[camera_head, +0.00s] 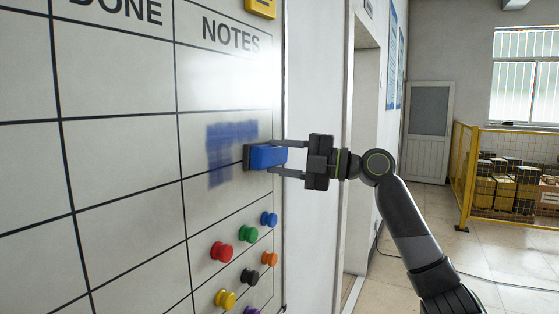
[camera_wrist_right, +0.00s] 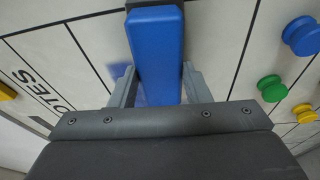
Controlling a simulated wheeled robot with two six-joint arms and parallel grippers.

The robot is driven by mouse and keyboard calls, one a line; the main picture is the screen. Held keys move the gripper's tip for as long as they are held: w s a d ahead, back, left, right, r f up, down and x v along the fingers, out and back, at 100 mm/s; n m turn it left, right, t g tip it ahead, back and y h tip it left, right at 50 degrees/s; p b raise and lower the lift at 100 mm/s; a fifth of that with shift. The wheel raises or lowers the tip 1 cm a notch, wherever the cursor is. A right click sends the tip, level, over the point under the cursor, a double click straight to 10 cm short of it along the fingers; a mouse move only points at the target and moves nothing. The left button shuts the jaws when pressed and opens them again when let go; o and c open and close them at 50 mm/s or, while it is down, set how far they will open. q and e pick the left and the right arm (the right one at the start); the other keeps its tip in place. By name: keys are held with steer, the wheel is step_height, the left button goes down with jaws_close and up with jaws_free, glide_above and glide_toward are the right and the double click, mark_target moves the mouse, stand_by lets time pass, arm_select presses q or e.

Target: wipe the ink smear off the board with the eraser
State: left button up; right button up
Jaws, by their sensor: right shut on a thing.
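The whiteboard (camera_head: 120,155) fills the left of the head view, with a black grid and the headings DONE and NOTES. A blue ink smear (camera_head: 222,142) lies in the NOTES column. My right gripper (camera_head: 278,158) is shut on the blue eraser (camera_head: 268,157), which has a dark edge facing the board. The eraser is at the right edge of the smear and covers part of that area; whether it touches the board I cannot tell for sure. In the right wrist view the eraser (camera_wrist_right: 157,50) sits between the fingers. My left gripper is not in view.
Several coloured magnets, among them a red one (camera_head: 221,252) and a green one (camera_head: 248,233), sit on the board below the smear. A yellow item (camera_head: 262,7) is at the top right of the board. A yellow fence (camera_head: 466,180) with boxes stands far right.

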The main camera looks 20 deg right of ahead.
steer(key=shift+s+a+r, duration=0.25)
steer(key=shift+a+r, duration=0.1)
steer(key=shift+r, duration=0.15)
steer(key=shift+s+a+r, duration=0.25)
steer(key=shift+a+r, duration=0.05)
steer(key=shift+r, duration=0.15)
steer(key=shift+s+a+r+b, duration=0.1)
steer(key=shift+s+a+b, duration=0.15)
steer(key=shift+s+a, duration=0.7)
steer(key=shift+s+a+b, duration=0.2)
steer(key=shift+s+a, duration=0.45)
steer(key=shift+a, duration=0.45)
steer(key=shift+s+a, duration=1.05)
steer(key=shift+a, duration=0.3)
steer(key=shift+s+a, duration=1.05)
steer(key=shift+a, duration=0.3)
steer(key=shift+s+a, duration=1)
steer(key=shift+a, duration=0.25)
steer(key=shift+r+p, duration=1.1)
steer(key=shift+p, duration=0.05)
steer(key=shift+w+d, duration=1.75)
steer(key=shift+d, duration=0.45)
steer(key=shift+w+d, duration=1.7)
steer(key=shift+d, duration=0.55)
steer(key=shift+w+d, duration=1.75)
steer(key=shift+d, duration=0.45)
